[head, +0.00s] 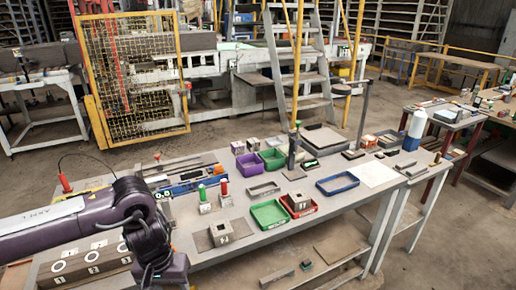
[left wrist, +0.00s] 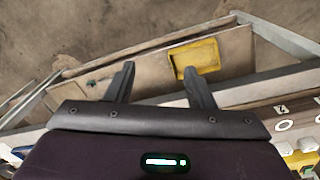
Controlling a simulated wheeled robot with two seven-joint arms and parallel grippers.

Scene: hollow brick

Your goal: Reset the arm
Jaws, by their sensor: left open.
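My left arm (head: 60,225) comes in from the left in the head view, over the near-left end of the workbench (head: 330,212). Its fingers are hidden or out of frame there. In the left wrist view my left gripper (left wrist: 158,82) is open, with nothing between its two fingers. Below it are a lower shelf with a yellow tray (left wrist: 203,57) and the floor. A grey hollow brick (head: 222,232) sits on a dark plate, right of my arm and apart from it. Another hollow brick (head: 298,200) sits in a red tray. My right gripper is not in view.
A numbered block (head: 90,262) lies close beside my arm. Green-and-red handled tools (head: 204,200), a green tray (head: 269,214), a blue tray (head: 337,183) and a purple tray (head: 249,163) stand on the bench. A white bottle (head: 415,130) stands at the far right.

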